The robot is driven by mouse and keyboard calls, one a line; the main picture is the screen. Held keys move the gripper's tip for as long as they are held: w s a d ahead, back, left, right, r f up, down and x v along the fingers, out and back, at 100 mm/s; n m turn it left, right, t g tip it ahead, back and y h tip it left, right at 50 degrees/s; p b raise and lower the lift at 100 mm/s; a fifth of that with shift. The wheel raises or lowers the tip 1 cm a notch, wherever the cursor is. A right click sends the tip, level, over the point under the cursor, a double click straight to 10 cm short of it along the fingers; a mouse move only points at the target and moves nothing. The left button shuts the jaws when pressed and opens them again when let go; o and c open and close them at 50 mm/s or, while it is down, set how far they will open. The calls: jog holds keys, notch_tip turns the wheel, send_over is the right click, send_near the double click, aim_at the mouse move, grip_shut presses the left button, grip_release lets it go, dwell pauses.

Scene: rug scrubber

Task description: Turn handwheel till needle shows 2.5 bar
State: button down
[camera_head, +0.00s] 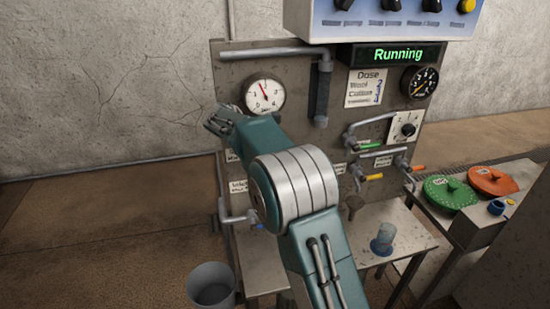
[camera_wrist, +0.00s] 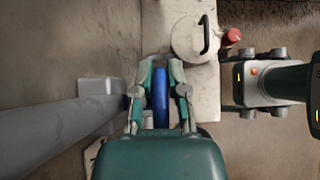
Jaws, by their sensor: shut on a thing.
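The blue handwheel (camera_wrist: 160,97) shows edge-on in the wrist view, between the two fingers of my gripper (camera_wrist: 161,68). The fingers are shut on it. In the head view my arm's end covers the area below the white gauge, and the handwheel cannot be made out there. The white gauge (camera_head: 264,97) is on the panel at upper left. Its red needle points up and a little left; the exact value is too small to read surely. A black-faced gauge (camera_head: 419,82) is at the panel's right, its small needle hard to read.
The display (camera_head: 394,55) reads "Running". Valves with green (camera_head: 370,144), yellow (camera_head: 374,177) and orange handles stick out at right. A glass jar (camera_head: 383,239) stands on the bench. A bucket (camera_head: 211,284) is on the floor. Green (camera_head: 449,192) and orange lids lie at right.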

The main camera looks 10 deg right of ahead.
jog(key=shift+w+r+y, duration=0.1)
jog(key=shift+w+y, duration=0.05)
jog(key=shift+y, duration=0.25)
jog(key=c, duration=0.7)
grip_release()
jog(key=shift+o, duration=0.2)
jog(key=shift+a, duration=0.1)
jog(key=v, duration=1.2)
jog(key=shift+f, duration=0.2)
jog(key=shift+a, duration=0.1)
